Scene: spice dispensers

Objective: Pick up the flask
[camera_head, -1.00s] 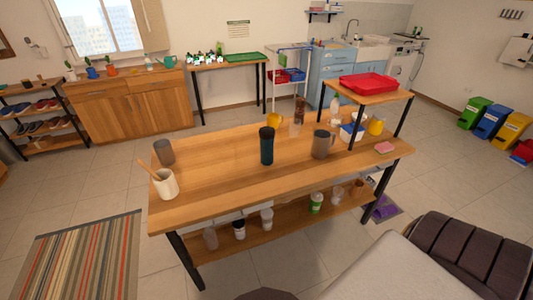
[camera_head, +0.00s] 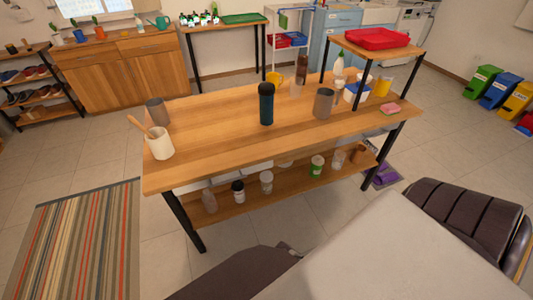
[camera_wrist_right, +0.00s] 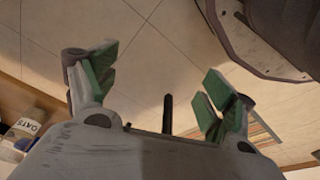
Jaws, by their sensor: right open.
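The flask (camera_head: 266,104), tall and dark blue with a dark lid, stands upright near the middle of the wooden table (camera_head: 210,141) in the head view. Nothing touches it. My right gripper (camera_wrist_right: 158,75) shows in the right wrist view with its green-padded fingers spread wide and nothing between them. Tiled floor lies beyond its fingers, and the flask is not seen there. Neither gripper shows in the head view.
A white utensil holder (camera_head: 160,145) and a grey cup (camera_head: 157,111) stand left of the flask. A grey mug (camera_head: 324,103), a brown bottle (camera_head: 301,69) and a yellow mug (camera_head: 274,78) stand close by. A small raised shelf with a red tray (camera_head: 378,38) is at right.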

